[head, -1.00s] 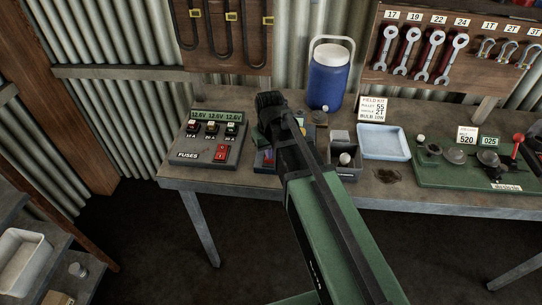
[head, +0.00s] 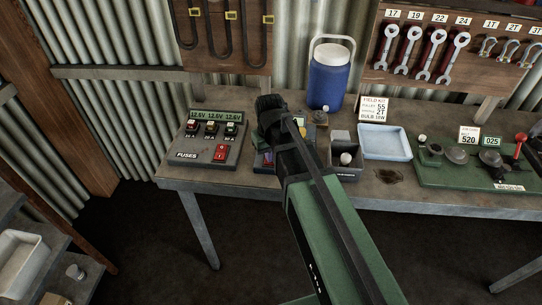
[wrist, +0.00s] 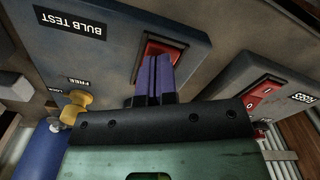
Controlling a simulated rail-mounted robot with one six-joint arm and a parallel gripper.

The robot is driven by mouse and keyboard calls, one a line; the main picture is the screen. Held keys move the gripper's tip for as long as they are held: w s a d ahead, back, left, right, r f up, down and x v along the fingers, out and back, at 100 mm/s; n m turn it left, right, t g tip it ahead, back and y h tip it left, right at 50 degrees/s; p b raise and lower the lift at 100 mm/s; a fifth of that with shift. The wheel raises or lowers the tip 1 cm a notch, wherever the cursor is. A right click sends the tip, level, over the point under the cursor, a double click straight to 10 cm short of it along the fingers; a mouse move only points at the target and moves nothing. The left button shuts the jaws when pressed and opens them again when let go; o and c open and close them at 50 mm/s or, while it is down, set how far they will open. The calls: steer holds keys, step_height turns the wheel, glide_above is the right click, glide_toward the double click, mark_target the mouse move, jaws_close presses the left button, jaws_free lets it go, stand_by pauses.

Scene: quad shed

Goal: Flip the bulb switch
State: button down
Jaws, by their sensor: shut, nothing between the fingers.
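The bulb test box (wrist: 95,55) fills the upper left of the wrist view, with its BULB TEST label upside down. Its red rocker switch (wrist: 158,47) sits in a dark recess. My gripper (wrist: 156,60) has its purple fingers shut together with nothing between them. The fingertips overlap the switch in the wrist view; I cannot tell whether they touch it. They also hide part of the rocker, so its position is unclear.
The fuse box (head: 195,155), with its own red switch (head: 221,152), stands left of my arm. A yellow knob (wrist: 76,104) marked FREE and LOCK is near the fingers. Right of my arm are a blue cooler (head: 330,80), a dark divided bin (head: 345,172) and a pale tray (head: 385,142).

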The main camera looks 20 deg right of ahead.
steer(key=shift+r+p, duration=3.65)
steer(key=shift+f, duration=0.1)
